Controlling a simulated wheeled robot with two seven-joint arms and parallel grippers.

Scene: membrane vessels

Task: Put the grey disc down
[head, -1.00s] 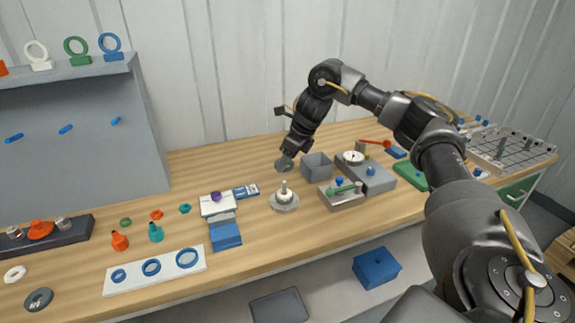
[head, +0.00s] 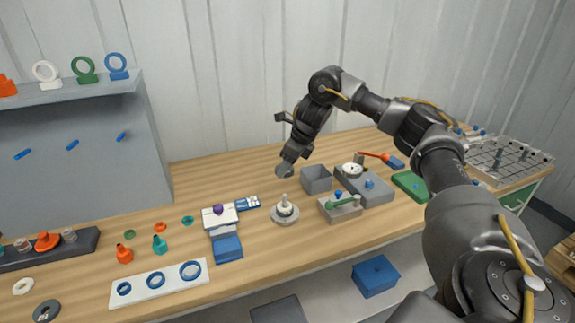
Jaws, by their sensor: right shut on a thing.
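The grey disc (head: 284,171) is at the tip of my right gripper (head: 288,164), which is shut on it. The disc is small in view, and the fingers are hard to make out against it. The gripper and disc are to the left of an open grey box (head: 316,179) and behind a round pale base with an upright post (head: 285,209). I cannot tell whether the disc touches the bench. My left gripper is not in view.
The wooden bench (head: 215,175) is clear left of the disc. A grey block with a round dial (head: 365,186) and a metal block with a green handle (head: 340,208) stand to the right. A white instrument (head: 220,216) stands front left. A grey ring (head: 46,311) lies far left.

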